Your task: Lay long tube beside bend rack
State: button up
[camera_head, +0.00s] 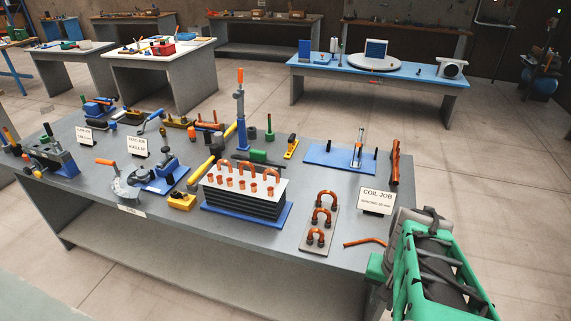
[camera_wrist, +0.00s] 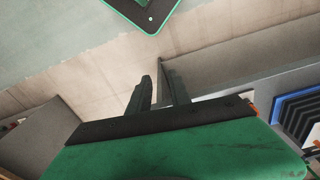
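A long copper tube (camera_head: 365,242) lies on the grey table near its front right edge, bent slightly at one end. The bend rack (camera_head: 318,232) is a tan plate with several copper U-bends, just left of that tube. My gripper, at the end of the green and grey arm at the lower right, is mostly hidden by the arm in the head view. In the wrist view my gripper (camera_wrist: 160,92) shows two dark fingers with a gap between them and nothing held. The wrist view shows neither tube nor rack clearly.
A finned coil block (camera_head: 245,200) with copper bends stands left of the rack; its corner shows in the wrist view (camera_wrist: 296,115). A "COIL JOB" sign (camera_head: 376,200) and upright orange-brown pieces (camera_head: 395,163) stand behind the tube. Many tools crowd the table's left.

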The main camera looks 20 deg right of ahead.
jog(key=w+a+r+n+t, duration=0.1)
jog(key=w+a+r+n, duration=0.1)
jog(key=a, duration=0.3)
jog(key=w+a+r+n+t+b, duration=0.1)
jog(key=w+a+r+n, duration=0.2)
jog(key=a, duration=0.3)
jog(key=w+a+r+n+t, duration=0.2)
jog(key=w+a+r+n, duration=0.1)
jog(key=a, duration=0.3)
jog(key=shift+w+r+b, duration=0.3)
jog(key=shift+w+r, duration=0.1)
jog(key=shift+w, duration=0.35)
